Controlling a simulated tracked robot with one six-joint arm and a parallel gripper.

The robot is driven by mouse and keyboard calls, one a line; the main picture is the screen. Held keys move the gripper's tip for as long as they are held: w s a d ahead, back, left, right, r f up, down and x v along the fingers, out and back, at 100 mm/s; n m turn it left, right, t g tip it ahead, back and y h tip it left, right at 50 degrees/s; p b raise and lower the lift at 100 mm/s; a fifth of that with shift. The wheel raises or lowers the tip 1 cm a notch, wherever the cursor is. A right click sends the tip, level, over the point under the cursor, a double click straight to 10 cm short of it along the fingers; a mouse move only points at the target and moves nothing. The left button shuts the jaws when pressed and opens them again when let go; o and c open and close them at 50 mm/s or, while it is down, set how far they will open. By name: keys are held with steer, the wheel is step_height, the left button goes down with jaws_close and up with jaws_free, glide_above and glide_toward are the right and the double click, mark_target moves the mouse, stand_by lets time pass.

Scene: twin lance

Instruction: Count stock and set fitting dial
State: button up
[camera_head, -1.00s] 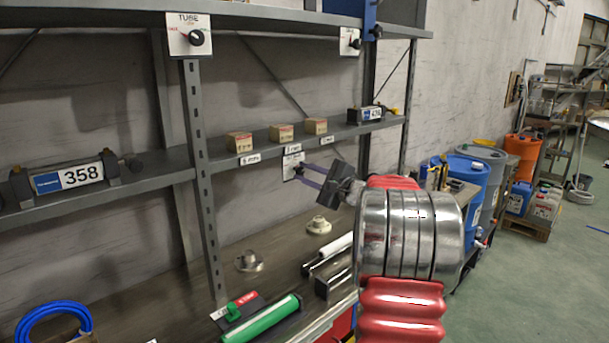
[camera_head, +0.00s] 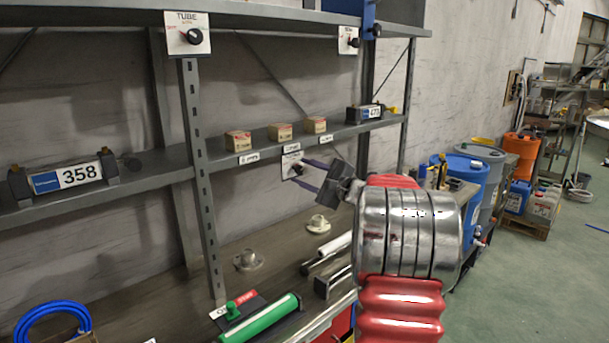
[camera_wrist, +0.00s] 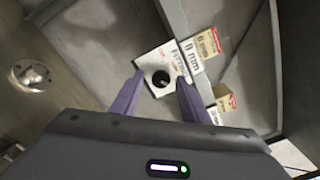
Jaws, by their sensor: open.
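The fitting dial is a white plate (camera_head: 291,165) with a black knob, under the middle shelf. In the wrist view its plate (camera_wrist: 155,62) reads "FITT…", and its dark round knob (camera_wrist: 161,78) shows between my fingertips. My gripper (camera_head: 299,170) is open with two purple fingers at the dial, one on each side of the knob; I cannot tell whether they touch it. The stock shows as three small cartons on the shelf: left (camera_head: 238,141), middle (camera_head: 280,132) and right (camera_head: 315,125). The left and right ones have white labels below them.
A TUBE dial (camera_head: 188,34) and another dial (camera_head: 348,40) hang from the upper shelf. A device marked 358 (camera_head: 77,176) and another numbered device (camera_head: 370,113) sit on the shelf. A green cylinder (camera_head: 260,319) and metal flanges (camera_head: 248,260) lie on the bench below.

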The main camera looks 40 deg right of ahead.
steer(key=s, duration=1.3)
steer(key=shift+s+d, duration=0.2)
steer(key=shift+s, duration=0.2)
